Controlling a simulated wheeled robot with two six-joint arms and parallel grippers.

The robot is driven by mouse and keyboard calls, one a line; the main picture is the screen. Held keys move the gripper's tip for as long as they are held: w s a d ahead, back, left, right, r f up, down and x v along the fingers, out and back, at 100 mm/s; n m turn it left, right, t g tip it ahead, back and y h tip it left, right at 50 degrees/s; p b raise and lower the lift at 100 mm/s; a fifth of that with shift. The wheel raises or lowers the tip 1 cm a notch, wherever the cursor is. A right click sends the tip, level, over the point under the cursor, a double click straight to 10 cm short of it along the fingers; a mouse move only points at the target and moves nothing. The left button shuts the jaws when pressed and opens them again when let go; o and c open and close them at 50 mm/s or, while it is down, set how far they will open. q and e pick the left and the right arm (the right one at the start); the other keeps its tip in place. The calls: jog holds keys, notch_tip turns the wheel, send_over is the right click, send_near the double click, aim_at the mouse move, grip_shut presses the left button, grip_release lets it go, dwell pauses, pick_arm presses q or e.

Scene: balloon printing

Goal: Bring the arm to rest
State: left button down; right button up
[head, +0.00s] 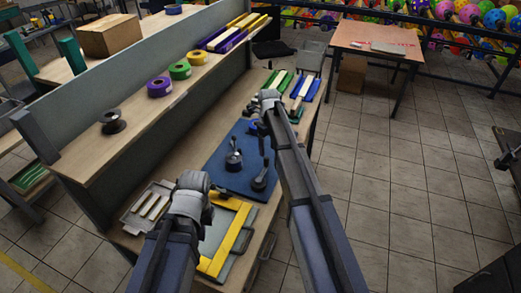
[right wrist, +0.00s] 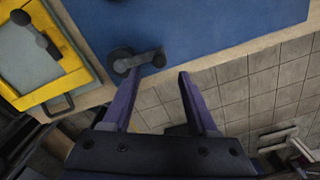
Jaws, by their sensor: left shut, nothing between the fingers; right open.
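In the head view my left gripper (head: 190,190) is over the front of the workbench, by the yellow-edged frame (head: 236,236); its fingers are shut and hold nothing. My right gripper (head: 264,102) reaches further along the bench, above the blue mat (head: 213,170). In the right wrist view the fingers of my right gripper (right wrist: 158,85) are spread apart and empty. A dark tool with a handle (right wrist: 135,62) lies on the blue mat just beyond those fingers; I cannot tell whether they touch it.
A grey tray with pale bars (head: 148,206) lies left of my left gripper. Tape rolls (head: 159,87) stand on the shelf. Green and blue trays (head: 306,88) lie at the bench's far end. The tiled floor (head: 375,180) to the right is clear up to a wooden table (head: 375,40).

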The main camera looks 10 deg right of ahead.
dwell(0.3)
jog(key=s+a+f+n+b, duration=0.1)
jog(key=s+a+n, duration=0.4)
jog(key=s+n, duration=0.5)
jog(key=s+a+f+n+b, duration=0.2)
jog(key=s+a+n, duration=0.4)
jog(key=s+n, duration=0.4)
jog(key=s+a+f+n+h+b, duration=0.1)
jog(key=s+a+n, duration=0.4)
jog(key=s+n, duration=0.6)
jog(key=f+n+b, duration=0.1)
jog(key=n, duration=0.2)
jog(key=shift+a, duration=0.3)
jog(key=shift+f, duration=0.1)
